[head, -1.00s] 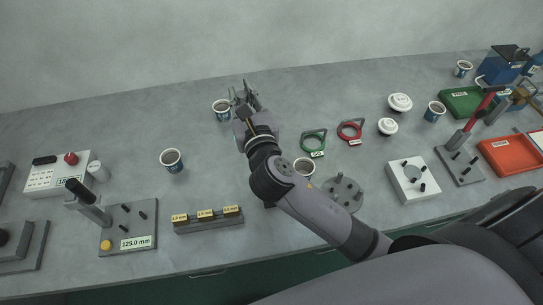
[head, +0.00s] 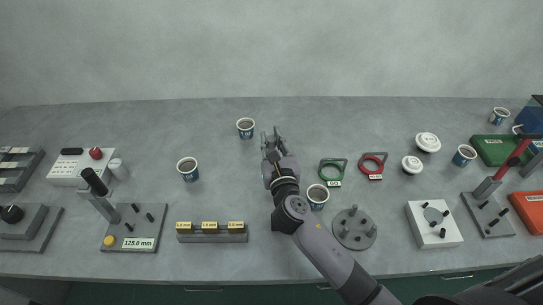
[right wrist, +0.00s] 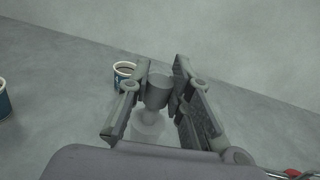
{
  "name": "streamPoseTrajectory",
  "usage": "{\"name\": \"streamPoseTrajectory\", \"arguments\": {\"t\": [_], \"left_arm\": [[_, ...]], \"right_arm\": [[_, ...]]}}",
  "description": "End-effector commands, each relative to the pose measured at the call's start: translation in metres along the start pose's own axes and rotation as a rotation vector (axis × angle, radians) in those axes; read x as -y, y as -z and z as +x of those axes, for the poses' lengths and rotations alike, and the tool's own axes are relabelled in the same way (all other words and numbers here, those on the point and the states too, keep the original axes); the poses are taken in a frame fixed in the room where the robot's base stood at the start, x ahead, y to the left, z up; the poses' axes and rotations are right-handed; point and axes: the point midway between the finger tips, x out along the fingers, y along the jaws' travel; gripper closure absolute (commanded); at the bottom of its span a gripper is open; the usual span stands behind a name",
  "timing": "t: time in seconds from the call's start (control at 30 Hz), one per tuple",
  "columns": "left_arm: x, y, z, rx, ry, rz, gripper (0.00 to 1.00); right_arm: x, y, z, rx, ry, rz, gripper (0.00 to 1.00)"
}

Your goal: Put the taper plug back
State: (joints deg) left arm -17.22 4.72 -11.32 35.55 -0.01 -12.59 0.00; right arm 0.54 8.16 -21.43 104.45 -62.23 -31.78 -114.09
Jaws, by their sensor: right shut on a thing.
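My right gripper (head: 273,134) is over the middle of the bench in the head view, just right of a cup at the back. In the right wrist view my right gripper (right wrist: 162,75) is shut on a grey stepped piece, which I take for the taper plug (right wrist: 158,90). It has a round grey top, a narrow neck and a wider pale lower part. The lower part is partly hidden by my wrist. In the head view the plug cannot be made out between the fingers. My left gripper is in neither view now.
Paper cups stand at the back (head: 245,128), left (head: 188,170) and beside my forearm (head: 317,197). Green (head: 332,173) and red (head: 372,166) ring gauges lie right of my gripper. A grey pegged disc (head: 354,229), white block (head: 434,224) and yellow-labelled rack (head: 212,233) are nearer the front.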

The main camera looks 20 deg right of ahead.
Motion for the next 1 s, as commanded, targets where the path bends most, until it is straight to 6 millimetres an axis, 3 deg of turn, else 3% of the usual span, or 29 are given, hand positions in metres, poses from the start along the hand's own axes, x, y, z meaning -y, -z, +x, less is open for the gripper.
{"name": "streamPoseTrajectory", "arguments": {"t": [0.33,0.77,0.8,1.0], "left_arm": [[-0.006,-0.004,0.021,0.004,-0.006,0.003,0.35],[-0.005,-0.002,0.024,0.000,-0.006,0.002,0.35],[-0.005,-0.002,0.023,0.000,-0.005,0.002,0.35],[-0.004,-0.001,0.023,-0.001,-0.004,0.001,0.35]], "right_arm": [[-0.001,0.044,0.000,0.000,0.001,0.000,1.00],[-0.001,0.050,0.000,0.002,0.000,-0.001,1.00],[-0.001,0.050,0.000,0.000,0.000,0.000,0.79],[-0.001,0.049,0.000,0.000,0.000,0.000,0.66]]}}
